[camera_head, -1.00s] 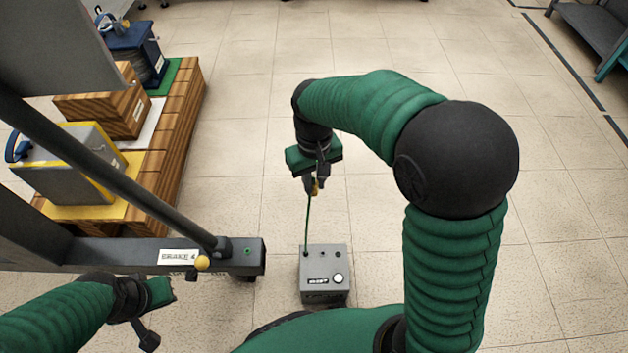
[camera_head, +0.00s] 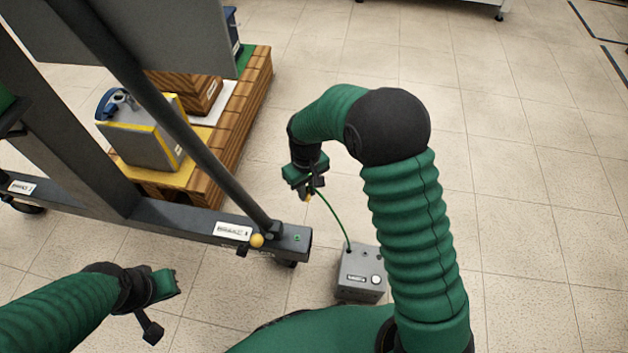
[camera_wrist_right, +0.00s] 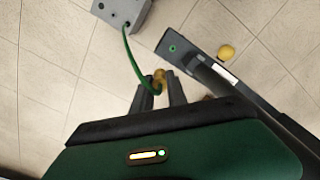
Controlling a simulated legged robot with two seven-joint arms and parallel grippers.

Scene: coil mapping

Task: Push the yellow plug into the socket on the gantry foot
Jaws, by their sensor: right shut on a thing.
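The yellow plug (camera_head: 309,197) is held between the fingertips of my right gripper (camera_head: 307,190), which is shut on it. In the right wrist view the plug (camera_wrist_right: 159,77) shows between the dark fingers (camera_wrist_right: 160,88), with a green cable looping from it. The socket (camera_head: 297,238) is a small green-ringed hole on top of the gantry foot (camera_head: 180,215), near its end. It also shows in the right wrist view (camera_wrist_right: 172,48). The plug is apart from the socket, higher up. My left gripper (camera_head: 157,308) is at lower left, its jaw opening unclear.
The green cable runs to a grey box (camera_head: 361,275) on the floor beside the foot's end. A yellow knob (camera_head: 257,240) and a label (camera_head: 233,231) sit near the socket. A slanted gantry post (camera_head: 170,120) rises left. A loaded wooden pallet (camera_head: 240,120) stands behind. Floor at right is clear.

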